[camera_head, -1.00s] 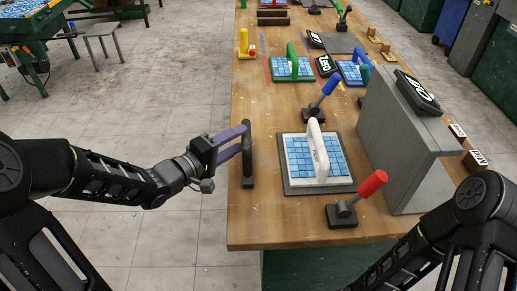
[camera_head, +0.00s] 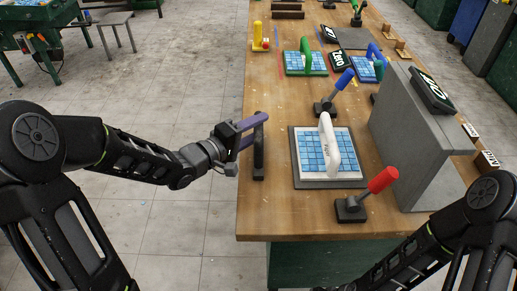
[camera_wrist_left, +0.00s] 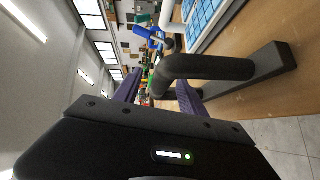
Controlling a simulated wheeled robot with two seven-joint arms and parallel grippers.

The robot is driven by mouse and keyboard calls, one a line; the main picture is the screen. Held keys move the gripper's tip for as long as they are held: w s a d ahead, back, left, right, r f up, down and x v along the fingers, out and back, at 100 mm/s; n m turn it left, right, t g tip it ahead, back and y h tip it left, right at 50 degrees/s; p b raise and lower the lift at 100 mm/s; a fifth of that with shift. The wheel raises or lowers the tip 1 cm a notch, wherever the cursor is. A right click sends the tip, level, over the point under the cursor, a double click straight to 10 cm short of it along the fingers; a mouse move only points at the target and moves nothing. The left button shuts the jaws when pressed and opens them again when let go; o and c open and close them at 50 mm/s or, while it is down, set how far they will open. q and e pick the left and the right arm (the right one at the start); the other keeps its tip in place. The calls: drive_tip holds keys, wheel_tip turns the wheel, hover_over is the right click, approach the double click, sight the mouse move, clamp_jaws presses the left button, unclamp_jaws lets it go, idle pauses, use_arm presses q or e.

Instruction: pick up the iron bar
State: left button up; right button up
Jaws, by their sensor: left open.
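The iron bar (camera_head: 258,158) is dark grey and lies at the left edge of the wooden table. In the left wrist view it shows as a thick rounded, bent handle (camera_wrist_left: 212,67) joined to a flat strip (camera_wrist_left: 265,72). My left gripper (camera_head: 259,130) has purple fingers and is open at the bar's upper part. In the left wrist view the handle's bent end appears between the fingers (camera_wrist_left: 158,92), partly in front of them; contact cannot be told. My right arm shows at the lower right, but its gripper is out of view.
Right of the bar, a grey board (camera_head: 300,187) holds blue tiles and a white handle (camera_head: 328,145). A red-handled tool (camera_head: 367,194) and a blue-handled tool (camera_head: 335,92) stand nearby. A grey angled block (camera_head: 405,145) stands on the right. The near left table corner is bare.

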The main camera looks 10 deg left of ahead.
use_arm(q)
drive_tip(key=x, duration=0.4)
drive_tip(key=shift+p, duration=0.3)
clamp_jaws()
idle(0.6)
idle(0.9)
